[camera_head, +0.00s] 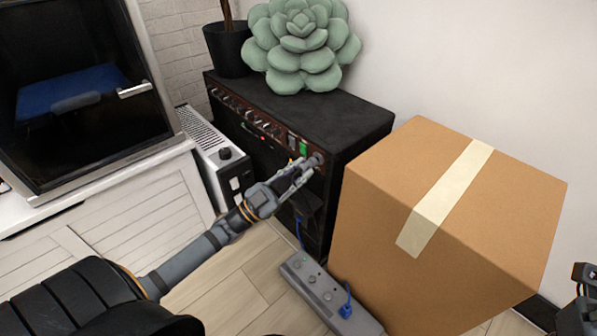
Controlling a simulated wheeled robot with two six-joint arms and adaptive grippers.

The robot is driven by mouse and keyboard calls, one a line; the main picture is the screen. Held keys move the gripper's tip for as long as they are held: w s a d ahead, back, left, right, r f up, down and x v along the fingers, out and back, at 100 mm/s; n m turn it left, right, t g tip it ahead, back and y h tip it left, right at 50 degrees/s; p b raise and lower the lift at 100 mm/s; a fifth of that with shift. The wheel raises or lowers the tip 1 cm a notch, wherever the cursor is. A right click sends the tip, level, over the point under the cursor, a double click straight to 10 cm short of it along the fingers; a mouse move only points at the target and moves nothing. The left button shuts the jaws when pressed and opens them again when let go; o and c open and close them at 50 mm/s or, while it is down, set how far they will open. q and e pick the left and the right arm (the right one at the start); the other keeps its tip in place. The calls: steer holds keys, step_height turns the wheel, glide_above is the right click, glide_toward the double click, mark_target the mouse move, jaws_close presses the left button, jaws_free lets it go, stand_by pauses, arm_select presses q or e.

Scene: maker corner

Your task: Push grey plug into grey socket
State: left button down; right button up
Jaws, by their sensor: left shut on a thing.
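My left gripper (302,174) reaches up to the right end of the black amplifier's front panel. Its fingers are shut on a small grey plug (318,159), which is at the panel face. The grey socket is hidden behind the plug and fingertips, so I cannot tell how far in the plug sits. The black amplifier (345,123) stands against the wall, with a row of knobs and a green part on its panel. Part of my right gripper (583,284) shows at the right edge; its fingers are too cut off to read.
A large taped cardboard box (385,235) stands close to the right of the amplifier. A grey power strip (300,270) with blue plugs lies on the floor below. A white heater (207,150) stands left. A succulent cushion (300,45) and a plant pot (228,50) sit on top.

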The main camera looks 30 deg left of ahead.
arm_select(q)
steer(key=shift+p, duration=0.35)
stand_by(0.7)
steer(key=shift+w+d+b, duration=0.15)
steer(key=shift+w+b, duration=0.4)
steer(key=shift+b, duration=0.1)
stand_by(0.3)
steer(key=c, duration=1.1)
jaws_free()
steer(key=v, duration=0.7)
steer(key=shift+s+f, duration=0.1)
steer(key=shift+s, duration=0.05)
